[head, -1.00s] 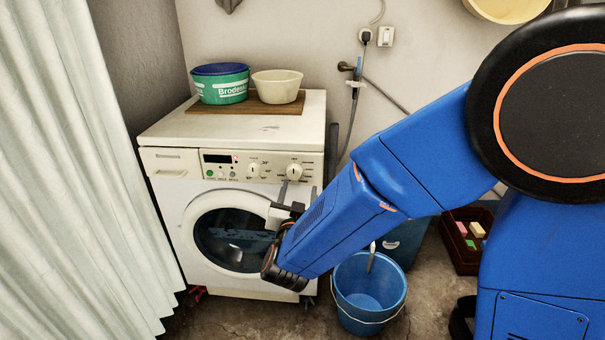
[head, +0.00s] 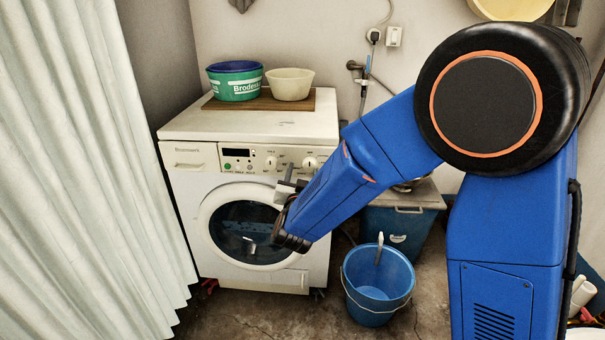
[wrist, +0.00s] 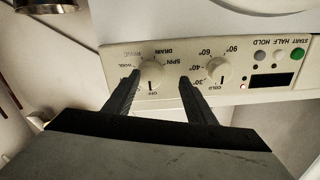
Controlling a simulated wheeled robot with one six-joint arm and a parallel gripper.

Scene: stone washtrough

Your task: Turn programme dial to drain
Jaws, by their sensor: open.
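The programme dial (wrist: 152,75) is a round cream knob on the washing machine's panel (wrist: 120,62). The wrist view shows it upside down, with DRAIN, SPIN and OFF printed around it. Its dark mark points down in that picture, towards OFF. In the head view it is the right-hand knob (head: 310,162). My gripper (wrist: 159,77) is open and empty, its dark fingers either side of the dial in the wrist picture; I cannot tell whether they touch it. In the head view my gripper (head: 294,178) is in front of the panel, low and left of the dial.
A second knob with temperature marks (wrist: 218,70) is beside the programme dial, near the right finger. The round door (head: 245,228) is below. Tubs (head: 236,82) stand on top. A blue bucket (head: 377,282) is on the floor right; a curtain (head: 90,180) hangs left.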

